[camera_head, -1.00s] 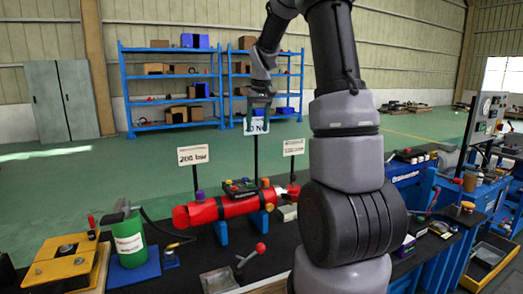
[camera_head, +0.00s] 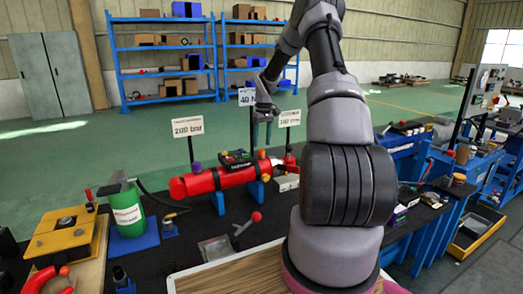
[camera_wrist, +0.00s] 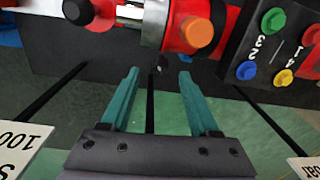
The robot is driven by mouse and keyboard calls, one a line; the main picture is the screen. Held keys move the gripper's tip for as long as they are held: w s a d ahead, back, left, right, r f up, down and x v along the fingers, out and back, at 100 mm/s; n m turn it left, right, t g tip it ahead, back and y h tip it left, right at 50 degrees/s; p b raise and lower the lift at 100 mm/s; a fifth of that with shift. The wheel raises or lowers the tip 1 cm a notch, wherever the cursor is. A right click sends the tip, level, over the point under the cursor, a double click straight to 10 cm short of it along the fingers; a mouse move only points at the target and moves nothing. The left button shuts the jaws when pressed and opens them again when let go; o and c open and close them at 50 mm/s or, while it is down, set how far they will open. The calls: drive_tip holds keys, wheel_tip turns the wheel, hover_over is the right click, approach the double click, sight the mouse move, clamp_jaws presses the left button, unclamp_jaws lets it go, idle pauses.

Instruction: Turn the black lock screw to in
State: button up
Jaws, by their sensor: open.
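A red cylinder (camera_head: 205,184) lies on blue supports on the dark bench. In the wrist view its silver collar (camera_wrist: 153,22) and an orange knob (camera_wrist: 197,33) show at the top. A round black knob (camera_wrist: 78,12) sits on a red part left of the collar. A small dark piece (camera_wrist: 160,64) shows below the collar; I cannot tell which black part is the lock screw. My gripper (camera_wrist: 156,75) is open with teal fingers, nothing held between them. In the head view my gripper (camera_head: 268,135) points down above the cylinder's right end, apart from it.
A button box (camera_wrist: 268,45) with coloured buttons sits on the cylinder beside the orange knob. Thin sign posts rise behind the cylinder, with a 200 bar sign (camera_head: 188,127) and another sign (camera_head: 290,118). A green canister (camera_head: 127,210) stands left. A red-knobbed lever (camera_head: 247,226) stands in front.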

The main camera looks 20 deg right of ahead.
drive_tip(key=shift+a+f, duration=0.15)
drive_tip(key=shift+f, duration=1.95)
clamp_jaws()
drive_tip(key=shift+a+m+h, duration=0.15)
drive_tip(key=shift+m+h, duration=0.15)
drive_tip(key=shift+m, duration=0.4)
unclamp_jaws()
drive_tip(key=shift+r, duration=0.1)
